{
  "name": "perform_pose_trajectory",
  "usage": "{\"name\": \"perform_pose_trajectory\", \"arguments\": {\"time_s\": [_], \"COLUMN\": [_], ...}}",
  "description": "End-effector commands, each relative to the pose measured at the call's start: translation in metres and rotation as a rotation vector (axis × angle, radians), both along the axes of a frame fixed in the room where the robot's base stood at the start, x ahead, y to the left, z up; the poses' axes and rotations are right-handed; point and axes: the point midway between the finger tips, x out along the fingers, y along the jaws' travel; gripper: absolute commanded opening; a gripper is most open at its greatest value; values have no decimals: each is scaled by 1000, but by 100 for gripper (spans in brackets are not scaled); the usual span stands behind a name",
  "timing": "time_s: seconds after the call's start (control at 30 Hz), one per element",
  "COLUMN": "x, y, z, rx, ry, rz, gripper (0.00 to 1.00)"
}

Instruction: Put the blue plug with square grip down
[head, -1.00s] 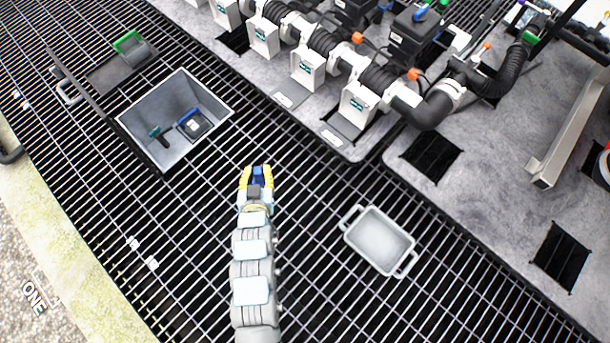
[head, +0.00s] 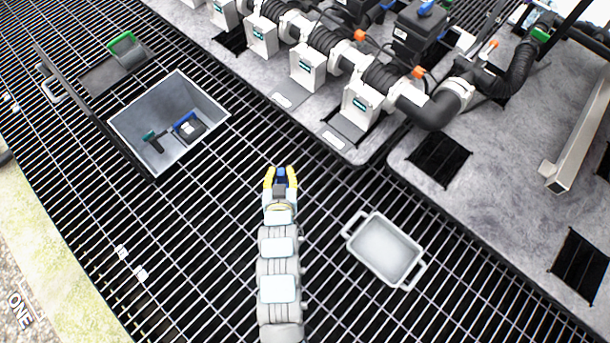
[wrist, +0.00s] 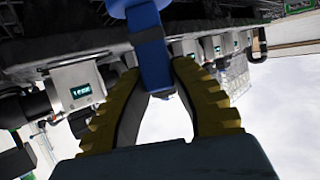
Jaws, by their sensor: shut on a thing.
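My gripper (head: 281,175) has yellow fingers and is shut on the blue plug (head: 281,172). It holds the plug above the dark grating, between the grey tote and the small tray. In the wrist view the blue plug (wrist: 151,45) stands between the ridged yellow fingers (wrist: 157,95), with a wider blue part at the top edge of the picture. The fingers hide part of the plug, and its square grip cannot be made out clearly.
An open grey tote (head: 122,128) in the grating holds a blue-and-dark tool and a green-ended one. A light grey two-handled tray (head: 419,262) lies to the right of my gripper. The manifold with white valve boxes (head: 361,103) stands behind. Bare grating lies around my gripper.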

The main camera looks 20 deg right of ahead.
Motion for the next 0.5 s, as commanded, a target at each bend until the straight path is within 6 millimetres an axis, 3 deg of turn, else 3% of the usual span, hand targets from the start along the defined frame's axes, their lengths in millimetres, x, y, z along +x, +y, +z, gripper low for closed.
{"name": "perform_pose_trajectory", "arguments": {"time_s": [0.17,0.5], "x": [3,7], "y": [-25,-63], "z": [-13,-61], "rx": [-3,0], "ry": [0,4], "rz": [-2,-1], "gripper": [0,0]}}
